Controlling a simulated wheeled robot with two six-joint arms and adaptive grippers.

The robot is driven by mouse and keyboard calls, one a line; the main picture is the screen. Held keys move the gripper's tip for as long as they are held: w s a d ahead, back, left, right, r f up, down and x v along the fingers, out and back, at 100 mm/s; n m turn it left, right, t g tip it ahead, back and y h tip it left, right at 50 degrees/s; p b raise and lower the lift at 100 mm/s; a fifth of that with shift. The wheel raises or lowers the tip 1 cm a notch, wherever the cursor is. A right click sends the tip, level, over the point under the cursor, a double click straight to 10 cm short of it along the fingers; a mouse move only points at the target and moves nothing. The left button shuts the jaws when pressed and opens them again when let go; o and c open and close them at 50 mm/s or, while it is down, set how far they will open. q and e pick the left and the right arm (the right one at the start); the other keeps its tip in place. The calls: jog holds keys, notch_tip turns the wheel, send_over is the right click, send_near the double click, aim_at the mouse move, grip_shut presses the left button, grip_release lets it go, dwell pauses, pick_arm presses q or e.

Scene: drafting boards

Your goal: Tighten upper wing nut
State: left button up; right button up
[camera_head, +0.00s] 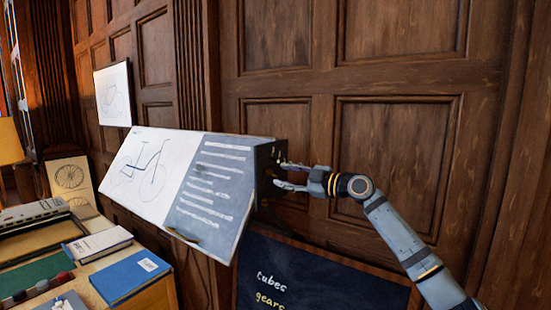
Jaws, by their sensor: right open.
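A tilted drafting board (150,172) with a bicycle drawing on the left and a blue-grey text panel (208,190) on the right fills the middle. Its dark right side (265,165) carries small hardware. My right gripper (280,176) is open at that side, with its fingers pointing left towards the board's edge. The fingertips are close to the small hardware there. I cannot make out the upper wing nut clearly, nor whether the fingers are around it or touching it. My left gripper is not in view.
A dark chalkboard (325,280) with "tubes" and "gears" stands below the board. A desk at the lower left holds a blue book (130,276), a white book (98,244) and a grey device (34,214). A wood-panelled wall (400,130) stands behind.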

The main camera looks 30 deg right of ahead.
aim_at(274, 174)
jog(key=p+x, duration=0.1)
jog(key=x, duration=0.1)
jog(key=p+x, duration=0.1)
jog(key=shift+w+a+r, duration=0.15)
jog(key=shift+w+a, duration=0.1)
jog(key=shift+a, duration=0.2)
jog(key=shift+w, duration=0.1)
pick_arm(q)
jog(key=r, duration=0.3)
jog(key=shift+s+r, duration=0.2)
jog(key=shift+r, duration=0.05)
pick_arm(e)
grip_shut()
